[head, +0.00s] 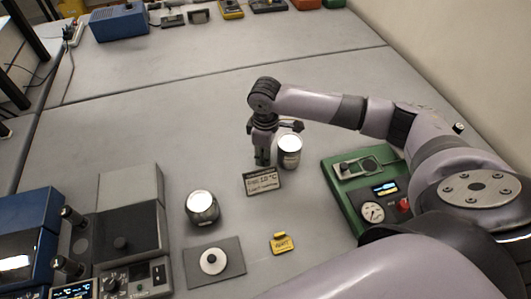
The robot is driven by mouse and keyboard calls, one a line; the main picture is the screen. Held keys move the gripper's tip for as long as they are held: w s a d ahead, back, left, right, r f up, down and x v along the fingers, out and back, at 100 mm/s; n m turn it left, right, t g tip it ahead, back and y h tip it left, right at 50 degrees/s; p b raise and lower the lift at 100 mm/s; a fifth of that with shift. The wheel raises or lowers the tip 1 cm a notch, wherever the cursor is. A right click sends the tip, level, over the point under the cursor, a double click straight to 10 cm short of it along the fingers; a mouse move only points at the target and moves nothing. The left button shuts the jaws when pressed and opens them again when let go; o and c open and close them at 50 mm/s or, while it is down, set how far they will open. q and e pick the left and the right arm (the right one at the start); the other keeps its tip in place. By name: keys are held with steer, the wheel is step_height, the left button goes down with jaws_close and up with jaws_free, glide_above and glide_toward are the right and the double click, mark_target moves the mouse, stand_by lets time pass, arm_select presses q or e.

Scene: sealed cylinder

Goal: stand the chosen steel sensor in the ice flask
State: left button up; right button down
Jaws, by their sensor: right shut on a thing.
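My right gripper (262,159) points down at the middle of the table, just left of a silver flask with a bright white top (289,152). It is shut on a slim thing, likely a steel sensor, mostly hidden between the fingers. A second round silver vessel with a bright top (202,208) stands nearer, to the lower left. I cannot tell from the picture which vessel is the ice flask. My left gripper is not in view.
A green instrument box with a gauge (373,211) stands at the right. Grey and blue devices (131,236) fill the lower left. A grey plate with a white disc (214,262) and a yellow tag (282,243) lie in front.

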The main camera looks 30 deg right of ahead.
steer(key=c, duration=1.6)
jaws_free()
steer(key=shift+f, duration=0.1)
